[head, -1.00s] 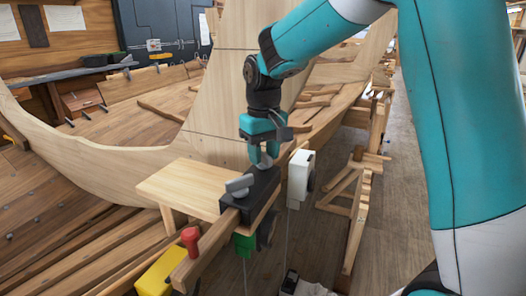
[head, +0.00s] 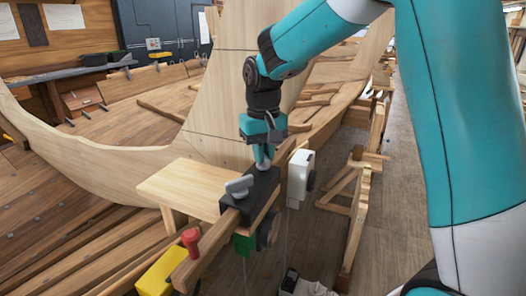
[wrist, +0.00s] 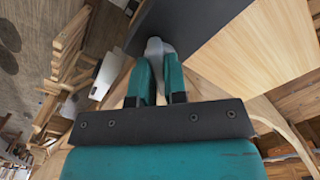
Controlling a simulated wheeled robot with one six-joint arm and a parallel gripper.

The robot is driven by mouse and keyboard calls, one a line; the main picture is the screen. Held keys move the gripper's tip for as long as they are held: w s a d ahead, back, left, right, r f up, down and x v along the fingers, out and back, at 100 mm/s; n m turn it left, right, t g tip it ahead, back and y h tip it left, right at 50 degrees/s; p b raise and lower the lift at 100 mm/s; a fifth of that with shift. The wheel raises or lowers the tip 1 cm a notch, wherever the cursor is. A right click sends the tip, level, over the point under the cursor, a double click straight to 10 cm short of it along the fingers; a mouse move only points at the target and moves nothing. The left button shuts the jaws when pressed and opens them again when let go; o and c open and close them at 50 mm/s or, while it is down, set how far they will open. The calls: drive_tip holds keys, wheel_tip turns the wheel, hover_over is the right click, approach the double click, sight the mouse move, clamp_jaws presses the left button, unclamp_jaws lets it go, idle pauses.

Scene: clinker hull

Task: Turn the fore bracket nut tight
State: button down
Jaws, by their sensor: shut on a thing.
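A black bracket block (head: 237,207) sits on a wooden rail beside a pale board. A grey wing nut (head: 240,186) stands free on its near end. My gripper (head: 264,162) points down over the block's far end, its teal fingers shut on a second grey nut, mostly hidden by them in the head view. In the wrist view the rounded grey head of that nut (wrist: 155,45) shows between and beyond the fingertips (wrist: 160,68), against the dark block (wrist: 200,22). I take the gripped one as the fore bracket nut; no label shows.
The pale board (head: 180,185) lies left of the block. A white box (head: 299,175) hangs to its right, and a green piece (head: 244,244) sits below. A red knob (head: 190,238) and yellow box (head: 160,274) are nearer. Floor to the right is fairly clear.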

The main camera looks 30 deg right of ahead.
drive_tip(key=m+p, duration=0.1)
drive_tip(key=m, duration=0.5)
drive_tip(key=shift+r+m+p, duration=0.1)
drive_tip(key=shift+m+p, duration=0.25)
drive_tip(key=shift+m, duration=0.05)
idle(0.4)
drive_tip(key=c, duration=1.2)
unclamp_jaws()
drive_tip(key=shift+o, duration=0.2)
wheel_tip(320, 180, up, 17)
drive_tip(key=b, duration=0.1)
drive_tip(key=shift+r+b, duration=0.15)
drive_tip(key=shift+b, duration=0.15)
